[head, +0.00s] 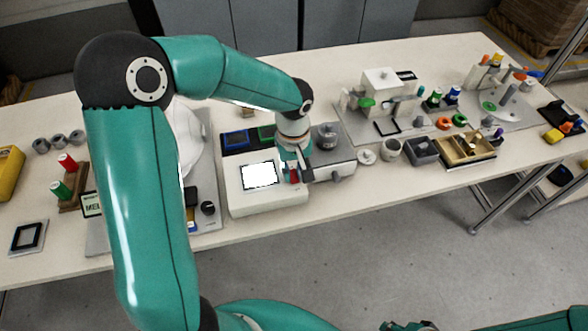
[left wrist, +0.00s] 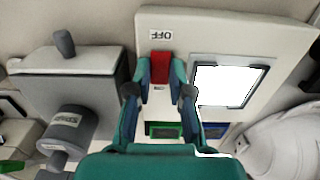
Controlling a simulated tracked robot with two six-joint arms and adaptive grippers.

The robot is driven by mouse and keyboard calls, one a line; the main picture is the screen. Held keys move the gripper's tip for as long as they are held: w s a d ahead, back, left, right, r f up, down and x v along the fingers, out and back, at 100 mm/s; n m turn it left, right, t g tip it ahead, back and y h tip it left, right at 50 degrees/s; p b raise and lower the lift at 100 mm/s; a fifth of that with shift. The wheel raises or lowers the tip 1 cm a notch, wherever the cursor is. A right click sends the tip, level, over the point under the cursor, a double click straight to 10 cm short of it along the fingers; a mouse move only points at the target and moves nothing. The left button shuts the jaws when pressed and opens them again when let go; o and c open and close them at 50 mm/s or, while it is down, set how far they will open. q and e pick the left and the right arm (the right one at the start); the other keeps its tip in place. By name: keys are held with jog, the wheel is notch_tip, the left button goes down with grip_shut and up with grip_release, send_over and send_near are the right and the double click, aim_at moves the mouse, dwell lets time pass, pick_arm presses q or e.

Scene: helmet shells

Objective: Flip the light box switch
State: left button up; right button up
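The light box (head: 240,203) is a pale box on the table with a bright white panel (head: 260,175). Its red switch (left wrist: 160,67) shows in the left wrist view, below an upside-down OFF label (left wrist: 161,35). A smaller mark below the switch is too small to read. My left gripper (left wrist: 159,90) is open and empty, with its fingertips apart on either side of the switch's line. In the head view the left gripper (head: 297,175) is over the right part of the box and partly hides the switch. Whether it touches the switch is unclear. A dark part at the bottom edge may be my right gripper (head: 408,326), mostly cut off.
A grey device with a knob (head: 328,137) stands right of the box. A white helmet shell (head: 188,140) is on the left, partly behind my arm. Blue and green framed trays (head: 236,138) lie behind the box. A wooden divided tray (head: 465,150) is farther right.

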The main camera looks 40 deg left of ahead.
aim_at(291, 170)
pick_arm(q)
grip_shut()
jog(key=shift+w+a+r+g+h+p, duration=0.15)
jog(key=shift+g+h+p, duration=0.15)
jog(key=shift+p, duration=0.25)
jog(key=shift+h+p, duration=0.3)
jog(key=shift+p, duration=0.1)
jog(key=o, duration=0.7)
grip_release()
jog(key=shift+o, duration=0.2)
notch_tip(291, 170, up, 12)
jog(key=w+a, duration=0.1)
jog(key=shift+a+f, duration=0.2)
jog(key=shift+f, duration=0.05)
